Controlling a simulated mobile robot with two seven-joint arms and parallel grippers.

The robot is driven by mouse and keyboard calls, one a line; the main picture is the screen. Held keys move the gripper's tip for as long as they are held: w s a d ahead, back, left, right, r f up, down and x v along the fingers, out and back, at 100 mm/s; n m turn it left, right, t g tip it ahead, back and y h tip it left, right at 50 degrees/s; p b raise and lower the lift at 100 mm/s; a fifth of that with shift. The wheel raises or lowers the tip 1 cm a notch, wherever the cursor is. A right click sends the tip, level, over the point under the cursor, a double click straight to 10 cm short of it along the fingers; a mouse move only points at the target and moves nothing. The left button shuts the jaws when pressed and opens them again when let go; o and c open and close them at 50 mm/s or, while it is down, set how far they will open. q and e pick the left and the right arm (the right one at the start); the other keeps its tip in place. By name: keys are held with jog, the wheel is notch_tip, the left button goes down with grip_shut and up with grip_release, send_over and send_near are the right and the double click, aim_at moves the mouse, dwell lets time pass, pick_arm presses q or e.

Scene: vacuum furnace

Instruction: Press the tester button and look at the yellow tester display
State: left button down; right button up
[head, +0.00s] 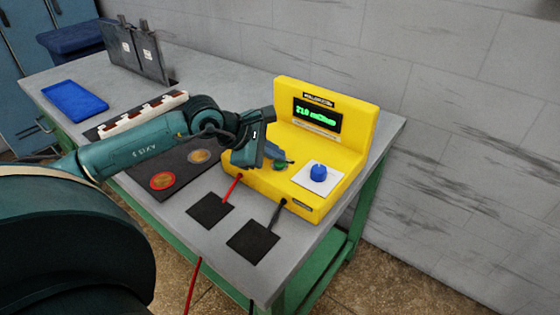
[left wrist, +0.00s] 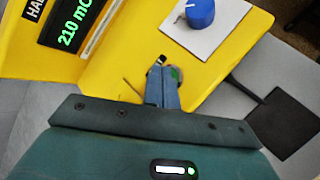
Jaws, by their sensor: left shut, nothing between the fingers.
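The yellow tester (head: 352,155) stands on the grey table's right end. Its dark display (head: 317,117) is lit with green text; in the left wrist view the display (left wrist: 68,22) shows "210 mO", cut off at the frame edge. A green button (head: 280,165) is on the tester's lower deck. My left gripper (head: 283,161) is shut and empty, its fingertips right at the green button. In the left wrist view the shut fingers (left wrist: 162,82) cover most of the button (left wrist: 176,74). Whether the button is pressed down I cannot tell. My right gripper is not in view.
A blue knob (head: 319,172) on a white plate sits right of the button. Two black pads (head: 253,243) with red and black leads lie in front. A dark mat (head: 165,195) with round discs, a blue tray (head: 74,101) and upright grey plates (head: 135,50) are farther left.

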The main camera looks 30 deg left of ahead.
aim_at(275, 164)
pick_arm(q)
jog(key=shift+r, duration=0.5)
jog(key=shift+r+p, duration=1.25)
jog(key=shift+r, duration=1.3)
